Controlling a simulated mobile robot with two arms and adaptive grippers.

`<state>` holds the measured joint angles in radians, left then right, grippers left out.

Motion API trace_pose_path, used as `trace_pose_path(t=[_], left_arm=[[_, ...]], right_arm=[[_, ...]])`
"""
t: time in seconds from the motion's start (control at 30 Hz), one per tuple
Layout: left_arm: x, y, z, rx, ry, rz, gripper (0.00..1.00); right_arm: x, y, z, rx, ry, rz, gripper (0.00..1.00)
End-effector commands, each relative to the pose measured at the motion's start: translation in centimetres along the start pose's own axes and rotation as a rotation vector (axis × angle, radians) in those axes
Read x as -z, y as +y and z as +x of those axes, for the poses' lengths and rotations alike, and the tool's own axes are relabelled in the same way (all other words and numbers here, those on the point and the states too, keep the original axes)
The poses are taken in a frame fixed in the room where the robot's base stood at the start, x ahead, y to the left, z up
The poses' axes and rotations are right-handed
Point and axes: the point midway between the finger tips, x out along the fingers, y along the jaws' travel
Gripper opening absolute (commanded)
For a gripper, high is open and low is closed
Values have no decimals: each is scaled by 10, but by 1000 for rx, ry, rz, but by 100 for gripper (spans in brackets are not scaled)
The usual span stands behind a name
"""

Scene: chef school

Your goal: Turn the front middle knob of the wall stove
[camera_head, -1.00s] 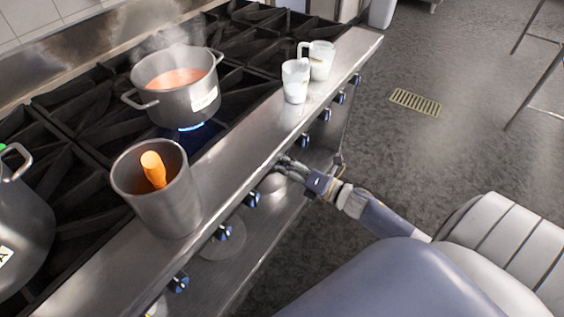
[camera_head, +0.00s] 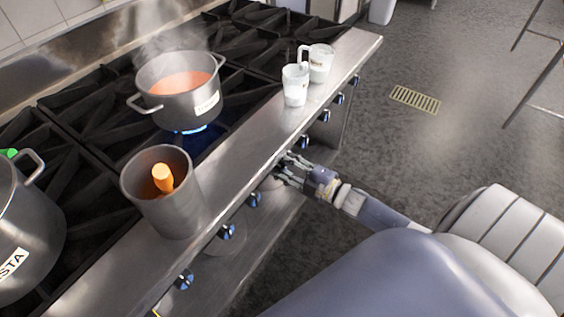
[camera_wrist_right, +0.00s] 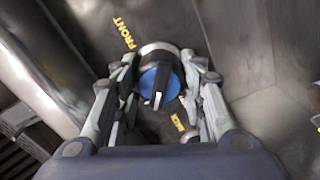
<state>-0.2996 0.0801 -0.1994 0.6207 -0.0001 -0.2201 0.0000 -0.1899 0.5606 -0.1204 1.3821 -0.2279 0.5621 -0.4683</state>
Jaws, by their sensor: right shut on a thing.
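The wall stove's steel front (camera_head: 250,155) has a row of blue-faced knobs running diagonally below its edge. My right gripper (camera_head: 281,169) is at this front, about midway along the row. In the right wrist view, its two fingers stand on either side of a knob (camera_wrist_right: 160,80) with a blue face and black grip, and are shut on it. The knob's white mark points down in the picture. A yellow FRONT label is above it and a BACK label below right. In the head view the fingers hide this knob. My left gripper is not in view.
A steaming soup pot (camera_head: 188,108) stands over a blue flame. A steel container (camera_head: 166,215) with an orange-handled tool and two white mugs (camera_head: 296,86) stand on the front ledge. Another pot (camera_head: 25,240) is at left.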

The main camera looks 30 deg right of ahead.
Motion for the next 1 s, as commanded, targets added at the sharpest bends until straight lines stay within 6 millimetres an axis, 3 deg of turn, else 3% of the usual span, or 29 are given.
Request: trace_pose_path(t=[0.6,1.0], left_arm=[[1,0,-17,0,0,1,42],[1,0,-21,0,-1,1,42]], right_arm=[[-1,2,0,2,-2,579,14],[-2,2,-1,2,-2,847,14]])
